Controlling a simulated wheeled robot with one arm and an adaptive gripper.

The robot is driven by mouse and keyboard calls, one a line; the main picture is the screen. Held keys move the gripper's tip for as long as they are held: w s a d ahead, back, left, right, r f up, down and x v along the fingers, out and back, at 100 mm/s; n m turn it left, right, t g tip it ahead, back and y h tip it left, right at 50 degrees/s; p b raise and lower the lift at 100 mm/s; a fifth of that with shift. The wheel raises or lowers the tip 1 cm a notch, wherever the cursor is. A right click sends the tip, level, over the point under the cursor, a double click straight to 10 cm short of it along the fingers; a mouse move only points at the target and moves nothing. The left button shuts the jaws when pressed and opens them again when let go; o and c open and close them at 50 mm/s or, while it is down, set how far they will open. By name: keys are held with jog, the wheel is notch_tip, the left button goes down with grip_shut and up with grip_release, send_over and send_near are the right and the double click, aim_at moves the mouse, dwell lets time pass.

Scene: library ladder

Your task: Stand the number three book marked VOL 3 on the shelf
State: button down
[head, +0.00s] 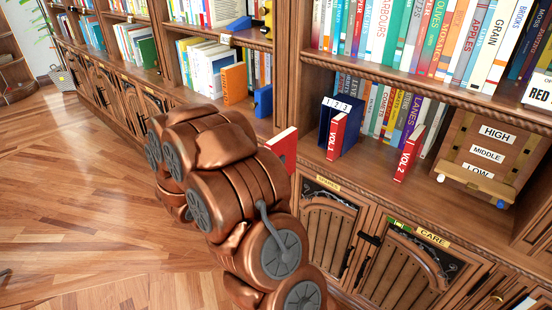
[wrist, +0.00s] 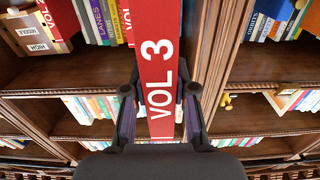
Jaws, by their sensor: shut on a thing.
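The red VOL 3 book (wrist: 158,60) stands out large in the wrist view, between the two fingers of my gripper (wrist: 158,105), which is shut on it. In the head view a red book (head: 284,148) shows beyond my copper arm, which hides my gripper. The red VOL 1 book (head: 336,138) stands at a blue holder (head: 325,125) marked 1 2 3 on the shelf (head: 365,168). The red VOL 2 book (head: 408,155) leans to the right of it, with bare shelf between them.
A wooden board (head: 485,150) marked HIGH, MIDDLE and LOW stands at the shelf's right. Rows of books (head: 385,108) fill the back. An upright post divides this bay from the left one. Cupboard doors (head: 325,230) lie below. Open floor (head: 80,200) is at left.

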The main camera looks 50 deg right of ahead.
jog(key=shift+s+a, duration=0.1)
jog(key=shift+a, duration=1.4)
jog(key=shift+a, duration=0.2)
jog(key=w+a+r+n+t+y, duration=0.2)
jog(key=w+a+n+t, duration=0.15)
jog(key=w, duration=0.35)
jog(key=w+a+r+n+t+y, duration=0.1)
jog(key=w+a+n+t, duration=0.15)
jog(key=w+t, duration=0.4)
jog(key=w+a+r+n+t+y, duration=0.2)
jog(key=w+a, duration=0.1)
jog(key=w, duration=0.5)
jog(key=w+a+r+n+t+y, duration=0.1)
jog(key=w+a+r+n+y, duration=0.1)
jog(key=a, duration=0.5)
jog(key=w+a+r+n+t+y, duration=0.2)
jog(key=w+a+r+n+y, duration=0.1)
jog(key=a+y, duration=0.3)
jog(key=w+a+r+n+t+y+p, duration=0.1)
jog(key=w+a+n+y, duration=0.3)
jog(key=a, duration=0.4)
jog(key=shift+w+r+n+t+y, duration=0.3)
jog(key=shift+w+r+t+y, duration=0.15)
jog(key=shift+r+t, duration=0.3)
